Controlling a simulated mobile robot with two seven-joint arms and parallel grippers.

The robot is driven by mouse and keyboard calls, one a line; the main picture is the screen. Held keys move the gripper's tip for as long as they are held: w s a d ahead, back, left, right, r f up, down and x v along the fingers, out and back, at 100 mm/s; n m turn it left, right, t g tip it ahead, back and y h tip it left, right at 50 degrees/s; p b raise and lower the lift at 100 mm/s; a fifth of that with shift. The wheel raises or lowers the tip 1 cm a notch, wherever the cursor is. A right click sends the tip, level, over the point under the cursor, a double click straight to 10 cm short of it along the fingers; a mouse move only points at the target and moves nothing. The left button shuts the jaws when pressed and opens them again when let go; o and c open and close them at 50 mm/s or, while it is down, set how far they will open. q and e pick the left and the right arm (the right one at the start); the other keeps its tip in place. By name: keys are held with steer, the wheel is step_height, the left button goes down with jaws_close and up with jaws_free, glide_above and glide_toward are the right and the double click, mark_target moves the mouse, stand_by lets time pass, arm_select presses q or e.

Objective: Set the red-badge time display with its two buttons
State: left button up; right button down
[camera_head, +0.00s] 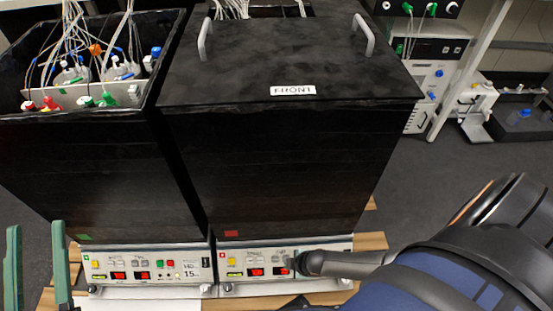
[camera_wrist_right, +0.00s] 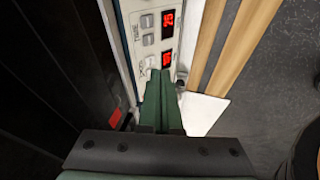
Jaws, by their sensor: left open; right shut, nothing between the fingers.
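The red-badge unit's control panel (camera_head: 240,260) sits below the lidded black box with a red badge (camera_head: 231,233). It has two red number displays, left (camera_head: 256,272) and right (camera_head: 280,271). In the right wrist view one display (camera_wrist_right: 168,22) is clear, beside two grey buttons (camera_wrist_right: 148,30) and lettering like "TIME". The other display (camera_wrist_right: 167,58) is partly covered by my right gripper (camera_wrist_right: 160,76), shut and empty, its tips over or at the panel; contact cannot be told. My left gripper (camera_head: 36,268) is open and empty at the lower left.
A green-badge unit (camera_head: 100,180) with its own panel (camera_head: 140,266) stands close on the left, its open top full of tubes. A wooden bench edge (camera_head: 370,242) runs below. A white sheet (camera_head: 140,303) lies in front.

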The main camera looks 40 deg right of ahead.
arm_select(q)
steer(key=s+r+m+h+b, duration=0.2)
steer(key=s+r+m+h, duration=0.3)
steer(key=r+h, duration=0.15)
arm_select(e)
steer(key=b, duration=0.6)
glide_toward(274, 261)
step_height(274, 261, down, 3)
steer(key=a, duration=0.2)
steer(key=shift+w+d+f+b, duration=0.5)
steer(key=shift+w+f+b, duration=0.35)
steer(key=shift+b, duration=0.35)
arm_select(q)
step_height(274, 261, down, 9)
steer(key=d, duration=0.1)
steer(key=shift+d+f+n+b, duration=0.15)
steer(key=shift+d+n+b, duration=0.25)
arm_select(e)
steer(key=shift+w+d+f, duration=0.25)
steer(key=shift+w, duration=0.1)
arm_select(q)
steer(key=shift+w, duration=0.1)
